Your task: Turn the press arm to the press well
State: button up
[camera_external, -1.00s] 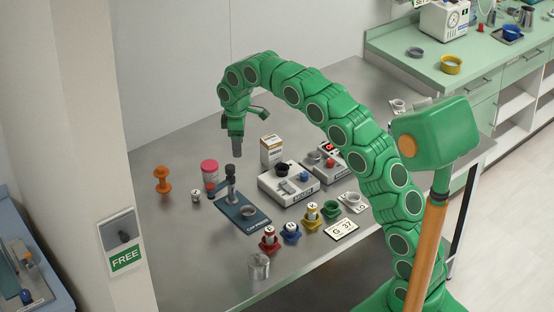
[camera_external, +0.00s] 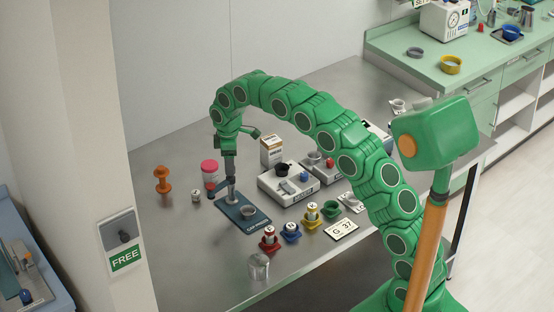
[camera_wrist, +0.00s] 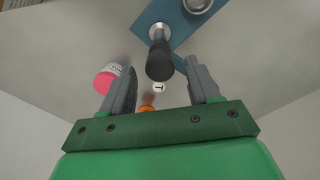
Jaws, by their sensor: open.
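The cap press has a flat blue base (camera_external: 254,222) lying on the metal table. Its press well (camera_external: 247,211), a grey ring, sits on the base and shows partly at the top of the wrist view (camera_wrist: 198,4). A metal post with a dark upright grip (camera_wrist: 160,62) rises from the far end of the base. The press arm (camera_external: 221,186) reaches left from the post, away from the well. My gripper (camera_external: 230,178) points down over the post. In the wrist view its open fingers (camera_wrist: 162,88) stand either side of the dark grip, with gaps; contact is not visible.
A pink-capped jar (camera_external: 209,172), a small white-topped vial (camera_external: 196,197) and an orange spool-shaped thing (camera_external: 162,180) stand left of the press. Red (camera_external: 269,240), blue (camera_external: 291,233) and yellow (camera_external: 311,213) holders stand right. A metal cup (camera_external: 259,266) stands in front.

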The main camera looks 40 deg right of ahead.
jog(key=shift+f, duration=0.65)
jog(key=shift+c, duration=0.2)
grip_shut()
